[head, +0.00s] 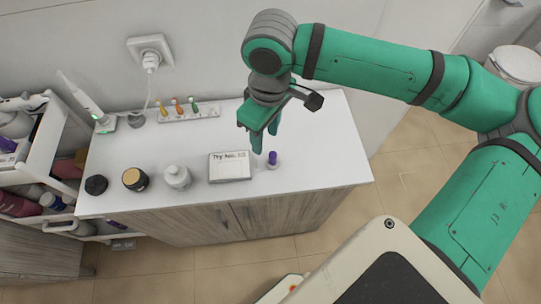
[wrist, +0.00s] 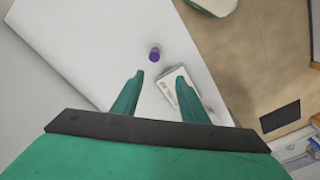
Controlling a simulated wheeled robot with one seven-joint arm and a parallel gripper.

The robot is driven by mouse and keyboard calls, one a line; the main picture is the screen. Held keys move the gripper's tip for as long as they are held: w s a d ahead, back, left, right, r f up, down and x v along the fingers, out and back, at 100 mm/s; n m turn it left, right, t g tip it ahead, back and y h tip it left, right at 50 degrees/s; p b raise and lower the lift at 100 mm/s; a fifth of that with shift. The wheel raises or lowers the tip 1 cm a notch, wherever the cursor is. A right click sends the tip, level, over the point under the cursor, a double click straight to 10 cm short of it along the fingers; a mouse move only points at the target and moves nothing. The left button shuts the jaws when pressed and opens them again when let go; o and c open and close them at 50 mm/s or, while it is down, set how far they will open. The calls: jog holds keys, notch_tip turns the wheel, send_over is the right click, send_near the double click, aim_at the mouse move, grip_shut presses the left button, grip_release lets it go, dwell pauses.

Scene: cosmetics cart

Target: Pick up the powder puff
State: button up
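I cannot tell for sure which thing is the powder puff. A small item with a purple top and pale base (head: 272,160) stands upright near the counter's right front; its purple top also shows in the wrist view (wrist: 154,53), ahead of the fingertips. A small round black item (head: 96,185) lies at the counter's left end. My gripper (head: 266,140) is above the counter, just behind the purple-topped item. In the wrist view my gripper (wrist: 160,76) has its fingers apart with nothing held between them.
A white lettered box (head: 230,168) sits left of the purple-topped item; the wrist view shows it (wrist: 170,84) beyond the right finger. A white bottle (head: 177,177) and gold-lidded jar (head: 135,180) stand further left. A colored-brush holder (head: 190,114) is behind. The counter's right side (head: 325,140) is clear.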

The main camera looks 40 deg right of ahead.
aim_at(273, 154)
jog(key=shift+s+d, duration=0.5)
jog(key=shift+s+d+f+g, duration=0.15)
jog(key=shift+s+f+g, duration=0.05)
jog(key=shift+g, duration=0.1)
notch_tip(273, 154, down, 5)
jog(key=shift+f, duration=0.2)
jog(key=shift+w+d+f, duration=0.1)
jog(key=shift+f, duration=1.15)
jog(key=shift+w+d+f, duration=0.1)
jog(key=shift+f, duration=1.1)
grip_shut()
